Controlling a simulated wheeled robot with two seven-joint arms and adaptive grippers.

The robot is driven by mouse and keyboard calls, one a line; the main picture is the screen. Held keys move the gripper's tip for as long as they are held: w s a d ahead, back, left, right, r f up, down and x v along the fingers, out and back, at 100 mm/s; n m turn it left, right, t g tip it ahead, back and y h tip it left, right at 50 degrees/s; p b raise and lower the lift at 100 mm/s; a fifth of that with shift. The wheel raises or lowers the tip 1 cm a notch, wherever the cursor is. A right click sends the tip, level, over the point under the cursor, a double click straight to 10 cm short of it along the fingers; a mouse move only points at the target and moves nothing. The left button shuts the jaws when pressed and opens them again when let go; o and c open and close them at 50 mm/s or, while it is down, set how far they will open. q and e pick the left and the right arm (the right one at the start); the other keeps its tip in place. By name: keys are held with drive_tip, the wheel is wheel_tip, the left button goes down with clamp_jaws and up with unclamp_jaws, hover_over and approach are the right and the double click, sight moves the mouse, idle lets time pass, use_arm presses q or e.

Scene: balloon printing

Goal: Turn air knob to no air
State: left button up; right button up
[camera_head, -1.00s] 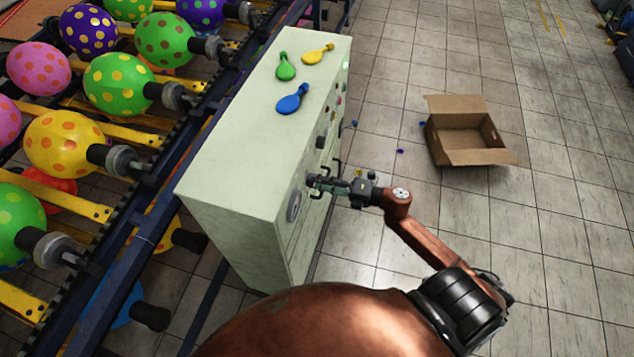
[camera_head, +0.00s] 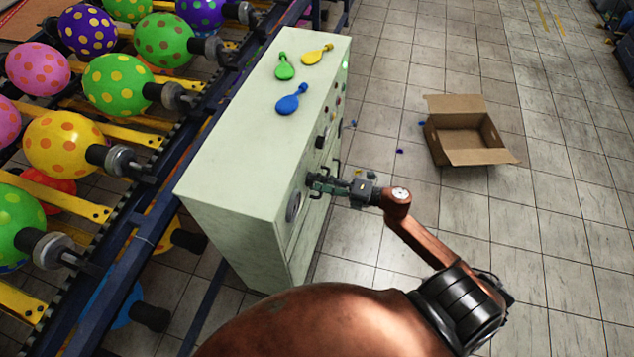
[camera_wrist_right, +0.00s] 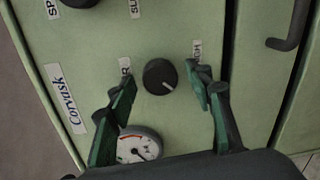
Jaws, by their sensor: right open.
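The air knob (camera_wrist_right: 160,76) is a round black knob with a white pointer line, on the pale green panel in the right wrist view. The line points toward the lower right of that picture. My right gripper (camera_wrist_right: 162,92) is open, with one finger on each side of the knob and apart from it. A label partly hidden by the left finger ends in "R". Another label by the right finger is also partly covered. In the head view my right gripper (camera_head: 312,183) is at the front of the pale green cabinet (camera_head: 240,150), and the knob is hidden there. My left gripper is not in view.
A round gauge (camera_wrist_right: 138,146) sits below the knob, and another black knob is cut off at the top. Dark handles stick out from the cabinet front. Blue (camera_head: 292,99), green (camera_head: 285,66) and yellow balloons lie on top. An open cardboard box (camera_head: 468,156) is on the floor.

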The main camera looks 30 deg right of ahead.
drive_tip(key=v, duration=1.2)
drive_tip(key=shift+d+r, duration=0.1)
